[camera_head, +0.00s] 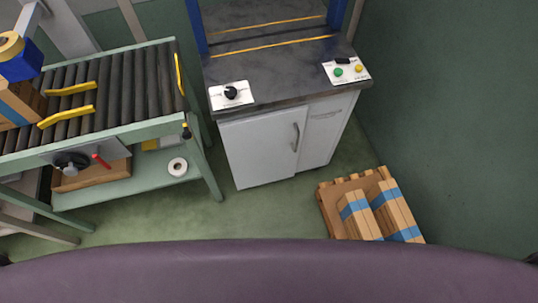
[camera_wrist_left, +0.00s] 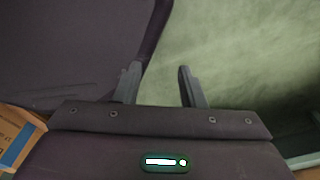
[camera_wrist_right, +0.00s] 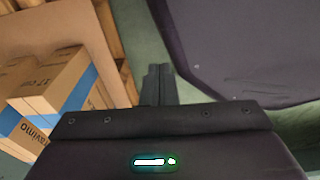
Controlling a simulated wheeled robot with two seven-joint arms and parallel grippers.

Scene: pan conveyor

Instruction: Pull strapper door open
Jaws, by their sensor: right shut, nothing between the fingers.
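The strapper (camera_head: 275,70) stands at the upper middle of the head view, with a dark top and a white cabinet below. Its white door (camera_head: 258,150) looks shut and has a curved grey handle (camera_head: 295,137) near its right edge. My left gripper (camera_wrist_left: 158,75) is open and empty above the green floor in the left wrist view. My right gripper (camera_wrist_right: 158,70) is shut with nothing in it, near the pallet in the right wrist view. Neither gripper shows in the head view, and neither wrist view shows the door.
A roller conveyor (camera_head: 112,83) with a green frame stands to the left, with a tape roll (camera_head: 177,166) on its lower shelf. A wooden pallet (camera_head: 327,208) with flat boxes (camera_head: 396,212) lies to the right. Green floor is clear before the door.

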